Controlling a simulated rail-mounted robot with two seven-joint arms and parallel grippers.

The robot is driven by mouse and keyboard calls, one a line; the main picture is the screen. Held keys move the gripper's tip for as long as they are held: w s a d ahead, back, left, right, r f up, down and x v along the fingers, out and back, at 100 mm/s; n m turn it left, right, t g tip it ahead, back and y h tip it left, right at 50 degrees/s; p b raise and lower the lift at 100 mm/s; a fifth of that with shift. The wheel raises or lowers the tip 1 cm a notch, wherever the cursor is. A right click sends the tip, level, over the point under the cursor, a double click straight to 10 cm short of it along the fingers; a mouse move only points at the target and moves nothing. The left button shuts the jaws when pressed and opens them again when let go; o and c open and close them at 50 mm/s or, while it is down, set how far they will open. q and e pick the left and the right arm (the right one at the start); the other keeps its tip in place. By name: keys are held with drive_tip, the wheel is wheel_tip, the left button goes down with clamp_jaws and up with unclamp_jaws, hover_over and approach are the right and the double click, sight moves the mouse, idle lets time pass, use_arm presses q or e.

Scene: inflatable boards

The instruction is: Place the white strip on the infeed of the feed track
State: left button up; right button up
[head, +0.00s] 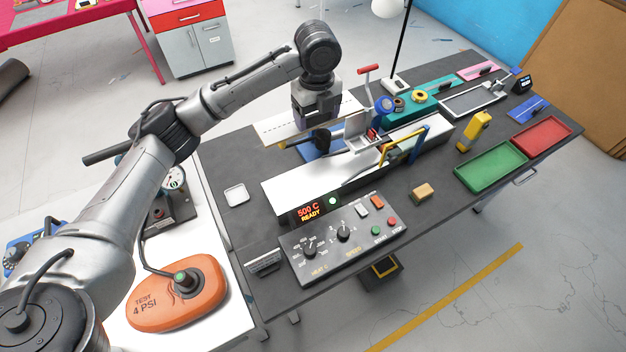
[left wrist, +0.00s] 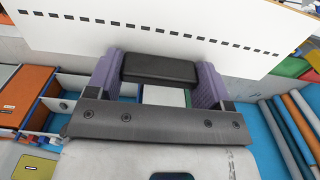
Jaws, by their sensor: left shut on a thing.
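The white strip (head: 277,127) is a long flat sheet with a line of black dashes. In the head view my left gripper (head: 318,130) is shut on it and holds it behind the feed track. In the left wrist view the strip (left wrist: 85,27) spans the top of the picture, beyond the purple fingers of the gripper (left wrist: 158,70). The feed track (head: 292,190) is a long pale bed on the dark bench, with a blue and yellow frame over its middle. The strip looks apart from the bed; its exact height is unclear. My right gripper is out of view.
A control panel (head: 340,238) reading 500 C READY stands in front of the track. A red-handled lever (head: 367,72) rises behind it. Green (head: 490,168) and red (head: 542,137) trays lie at the right. An orange test cushion (head: 178,297) lies at the lower left.

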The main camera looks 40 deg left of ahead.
sight(315, 188)
use_arm(q)
wheel_tip(315, 188, down, 26)
drive_tip(key=b, duration=0.2)
drive_tip(key=shift+f+b, duration=0.15)
drive_tip(key=shift+b, duration=0.15)
drive_tip(key=shift+f, duration=0.1)
drive_tip(key=o, duration=1)
drive_tip(key=shift+c, duration=0.2)
wheel_tip(315, 188, up, 12)
drive_tip(key=p, duration=0.1)
drive_tip(key=shift+d, duration=0.1)
